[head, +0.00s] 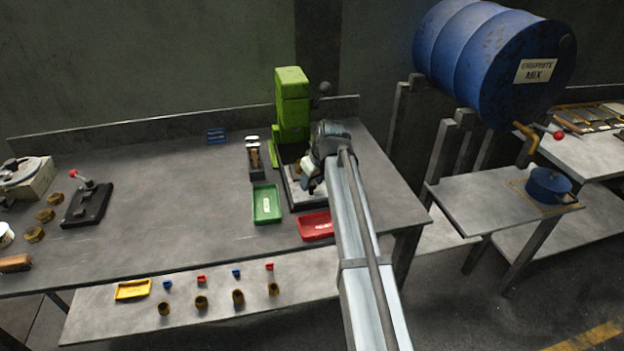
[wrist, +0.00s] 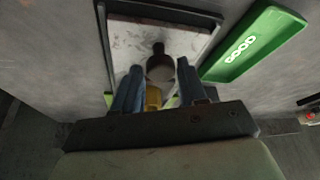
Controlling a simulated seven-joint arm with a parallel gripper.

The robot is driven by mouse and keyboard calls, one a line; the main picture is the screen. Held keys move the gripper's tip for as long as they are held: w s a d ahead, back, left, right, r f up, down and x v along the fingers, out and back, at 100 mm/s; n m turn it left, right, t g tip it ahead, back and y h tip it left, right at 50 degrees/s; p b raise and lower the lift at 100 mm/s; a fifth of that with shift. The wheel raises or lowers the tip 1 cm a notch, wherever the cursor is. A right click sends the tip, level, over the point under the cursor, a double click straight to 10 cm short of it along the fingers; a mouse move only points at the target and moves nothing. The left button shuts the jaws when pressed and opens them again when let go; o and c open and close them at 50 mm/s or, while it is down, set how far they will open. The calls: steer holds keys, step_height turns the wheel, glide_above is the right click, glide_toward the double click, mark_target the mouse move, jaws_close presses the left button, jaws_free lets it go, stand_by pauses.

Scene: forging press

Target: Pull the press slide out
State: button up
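The green press (head: 292,105) stands at the back right of the workbench. At its foot is a pale slide plate (head: 303,200) in a dark frame; the slide also fills the upper middle of the wrist view (wrist: 140,38). A dark round knob (wrist: 160,68) stands on the slide. My gripper (head: 308,187) is low over the slide, and its blue fingers (wrist: 158,78) are spread on either side of the knob. Narrow gaps seem to show beside the knob; contact is not clear. A brass-coloured piece (wrist: 153,97) shows between the fingers, partly hidden.
A green GOOD tray (head: 266,204) lies left of the slide, and a red tray (head: 316,226) lies in front of it. A small dark stand (head: 254,160) is close on the left.

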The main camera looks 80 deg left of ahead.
steer(key=shift+o, duration=1.4)
steer(key=v, duration=1.3)
steer(key=shift+d+r, duration=0.25)
steer(key=shift+r, duration=0.1)
steer(key=shift+w, duration=0.15)
